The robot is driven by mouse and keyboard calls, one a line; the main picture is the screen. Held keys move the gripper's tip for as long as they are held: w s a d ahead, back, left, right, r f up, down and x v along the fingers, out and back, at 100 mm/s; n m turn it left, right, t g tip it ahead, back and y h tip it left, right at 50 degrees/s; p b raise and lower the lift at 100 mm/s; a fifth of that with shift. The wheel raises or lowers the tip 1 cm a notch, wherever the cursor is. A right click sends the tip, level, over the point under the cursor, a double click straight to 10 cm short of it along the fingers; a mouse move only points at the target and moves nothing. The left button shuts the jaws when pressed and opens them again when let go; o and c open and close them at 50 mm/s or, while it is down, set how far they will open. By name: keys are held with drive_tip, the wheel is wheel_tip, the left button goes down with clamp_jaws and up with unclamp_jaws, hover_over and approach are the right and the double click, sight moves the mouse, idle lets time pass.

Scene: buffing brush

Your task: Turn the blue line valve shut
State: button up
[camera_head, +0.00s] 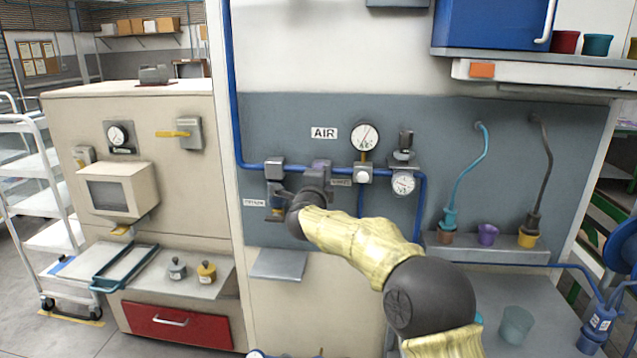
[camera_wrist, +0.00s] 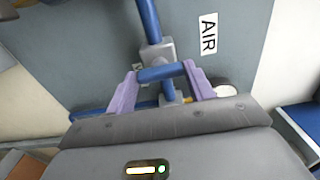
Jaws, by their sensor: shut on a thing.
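The blue air line (camera_head: 231,90) runs down the grey panel, then right past a grey fitting (camera_head: 275,165). My gripper (camera_head: 318,170) is at the line just right of that fitting, below the AIR sign, and hides part of the pipe. In the wrist view my gripper's two purple fingers (camera_wrist: 161,85) stand at either end of a short blue bar, the valve handle (camera_wrist: 163,73), and are shut on it. The handle lies crosswise to the blue pipe (camera_wrist: 148,20), beside a grey fitting (camera_wrist: 155,50).
A pressure gauge (camera_head: 365,137) and a regulator gauge (camera_head: 403,183) sit right of my gripper. A grey plate (camera_head: 278,264) sticks out below. Cups stand on a ledge (camera_head: 480,250) at the right. A cream cabinet (camera_head: 190,100) stands left.

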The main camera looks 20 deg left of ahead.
drive_tip(key=shift+f, duration=0.1)
drive_tip(key=o, duration=1)
drive_tip(key=shift+s, duration=0.15)
drive_tip(key=b+v, duration=0.5)
drive_tip(key=v, duration=1.2)
drive_tip(key=shift+a, duration=0.1)
